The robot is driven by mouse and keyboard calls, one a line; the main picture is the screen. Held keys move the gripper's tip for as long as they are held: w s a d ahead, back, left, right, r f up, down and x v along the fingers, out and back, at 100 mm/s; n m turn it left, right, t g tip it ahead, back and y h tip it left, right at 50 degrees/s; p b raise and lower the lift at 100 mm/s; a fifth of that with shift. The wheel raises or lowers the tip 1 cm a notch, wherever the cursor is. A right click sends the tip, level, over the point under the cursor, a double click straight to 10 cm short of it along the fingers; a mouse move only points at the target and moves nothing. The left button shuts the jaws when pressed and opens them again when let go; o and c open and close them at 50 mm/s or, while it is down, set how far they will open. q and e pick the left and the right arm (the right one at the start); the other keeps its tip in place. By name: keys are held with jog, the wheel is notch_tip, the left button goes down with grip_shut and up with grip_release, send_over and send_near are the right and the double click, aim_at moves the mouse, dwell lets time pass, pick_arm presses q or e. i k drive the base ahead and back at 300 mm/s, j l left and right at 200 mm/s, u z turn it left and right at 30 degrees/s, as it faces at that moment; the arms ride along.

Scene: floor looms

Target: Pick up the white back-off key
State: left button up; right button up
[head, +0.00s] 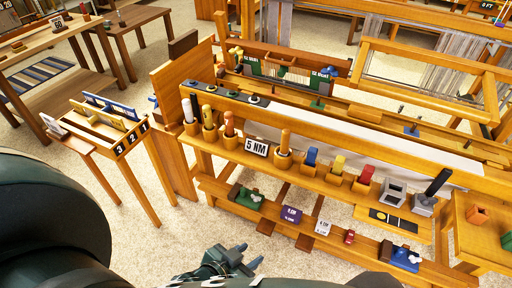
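A white-ended upright tool (188,111) stands in the leftmost wooden cup on the loom's front shelf. It may be the white back-off key, but it is too small to be sure. Beside it are cups with a yellow-and-black tool (208,117) and an orange tool (229,124). My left gripper (249,256) is at the bottom centre, over the carpet in front of the loom and apart from the shelf. Its two fingertips are spread with nothing between them. My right gripper is not in view.
A 5 NM sign (256,147) and blocks in blue (311,157), yellow (338,164) and red (366,174) line the shelf. A lower rail (330,247) carries small items. A numbered rack (118,147) stands at left. Carpet is open between rack and loom.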

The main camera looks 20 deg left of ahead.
aim_at(187, 106)
jog(key=k+j+u, duration=0.25)
jog(key=j, duration=0.4)
jog(key=j+u, duration=0.25)
jog(key=j, duration=0.4)
